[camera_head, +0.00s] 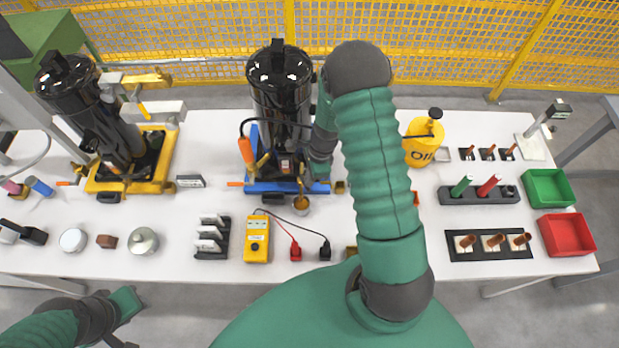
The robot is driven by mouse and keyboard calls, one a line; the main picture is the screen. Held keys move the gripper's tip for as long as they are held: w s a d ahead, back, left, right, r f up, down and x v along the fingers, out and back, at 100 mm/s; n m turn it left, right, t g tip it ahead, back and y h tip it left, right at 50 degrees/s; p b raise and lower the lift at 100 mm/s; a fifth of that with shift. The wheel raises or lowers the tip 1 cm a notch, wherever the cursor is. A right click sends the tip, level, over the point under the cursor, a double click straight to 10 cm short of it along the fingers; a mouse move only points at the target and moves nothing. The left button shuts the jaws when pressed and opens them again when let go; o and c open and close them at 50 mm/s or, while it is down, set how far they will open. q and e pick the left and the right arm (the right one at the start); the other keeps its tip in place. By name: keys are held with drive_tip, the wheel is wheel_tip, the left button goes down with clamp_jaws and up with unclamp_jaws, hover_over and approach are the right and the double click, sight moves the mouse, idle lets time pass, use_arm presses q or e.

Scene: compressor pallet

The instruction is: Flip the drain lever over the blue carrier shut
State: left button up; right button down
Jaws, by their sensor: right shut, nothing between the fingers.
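The blue carrier (262,187) stands at the middle of the table and bears a tall black canister (280,85). A small orange lever (236,184) sticks out at the carrier's left front edge. A larger orange handle (246,151) tilts beside the canister. I cannot tell for sure which is the drain lever. My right arm arches over the table, and my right gripper (304,180) points down at the carrier's right front part, shut and empty. Its fingertips are small and partly hidden. My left gripper (130,325) hangs low before the table's front edge, far from the carrier.
A yellow carrier (160,185) with another black canister stands at the left. A yellow oil can (423,140), green bin (548,188) and red bin (567,234) are at the right.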

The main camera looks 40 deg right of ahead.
drive_tip(key=shift+w+d+f, duration=0.1)
drive_tip(key=shift+w+d, duration=0.45)
drive_tip(key=shift+d, duration=0.15)
wheel_tip(320, 180, up, 10)
drive_tip(key=d+p, duration=0.2)
drive_tip(key=p, duration=0.6)
drive_tip(key=shift+p, duration=0.3)
drive_tip(key=shift+f, duration=0.15)
